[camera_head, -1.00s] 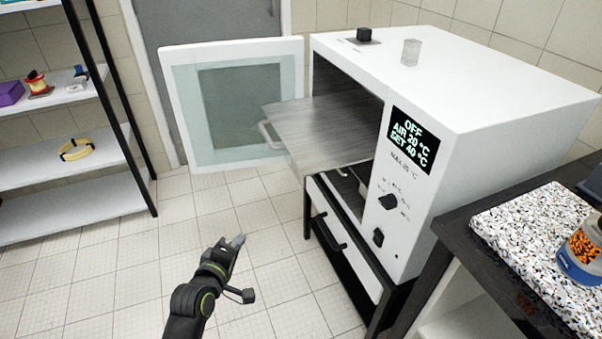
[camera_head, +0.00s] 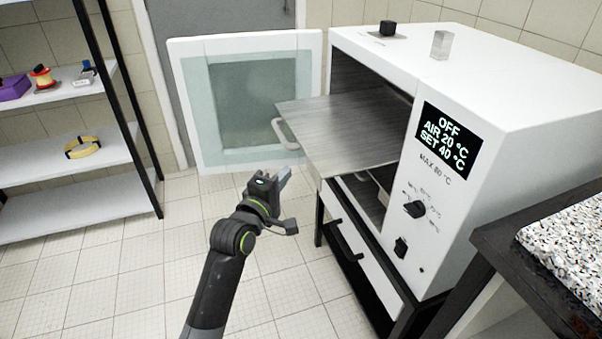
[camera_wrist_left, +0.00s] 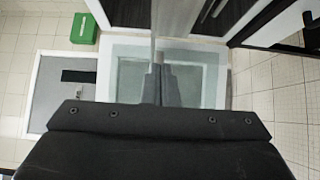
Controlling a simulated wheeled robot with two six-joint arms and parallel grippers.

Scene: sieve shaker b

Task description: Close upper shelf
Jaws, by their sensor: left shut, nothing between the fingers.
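The upper shelf (camera_head: 345,135) is a grey metal sheet sticking well out of the white oven's open front, with a pale handle (camera_head: 281,135) on its outer edge. My left gripper (camera_head: 284,178) is below and in front of that handle, its fingers shut and empty, apart from the shelf as far as I can tell. In the left wrist view the shut fingers (camera_wrist_left: 161,84) point toward the oven door (camera_wrist_left: 206,75), and a narrow strip above them looks like the shelf edge-on. My right gripper is not in view.
The oven door (camera_head: 183,110) stands wide open to the left. A storage rack (camera_head: 40,155) is at left and a dark counter (camera_head: 490,240) at right. Floor around the arm is clear.

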